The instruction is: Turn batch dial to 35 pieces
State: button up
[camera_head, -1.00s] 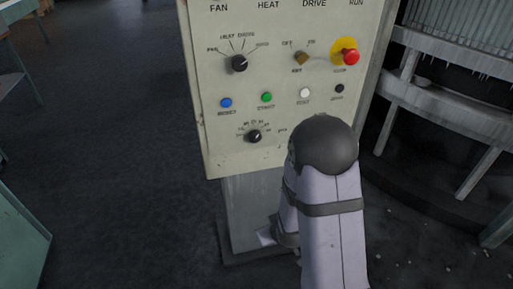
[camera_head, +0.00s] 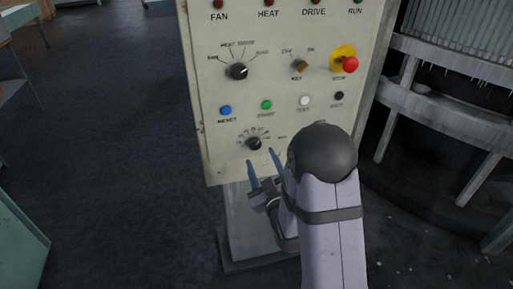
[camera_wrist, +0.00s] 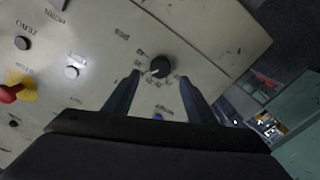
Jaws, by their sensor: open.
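The batch dial (camera_head: 254,143) is the small black knob low on the cream control panel, with a ring of scale marks around it too small to read. My gripper (camera_head: 263,166) is open and empty, just below the dial in the head view. In the wrist view the two dark fingers of my gripper (camera_wrist: 160,76) stand apart. They appear short of the knob; I cannot tell the exact gap.
Above the dial are blue (camera_head: 225,110), green (camera_head: 266,105), white (camera_head: 305,101) and black (camera_head: 339,96) buttons. Higher are a larger selector knob (camera_head: 239,71), a brass key switch (camera_head: 301,65) and a red emergency stop (camera_head: 350,64). A grey machine (camera_head: 430,95) stands right.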

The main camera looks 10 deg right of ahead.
aim_at(256, 146)
jog(key=shift+w+p, duration=0.9)
jog(key=shift+w, duration=2.55)
jog(key=c, duration=1)
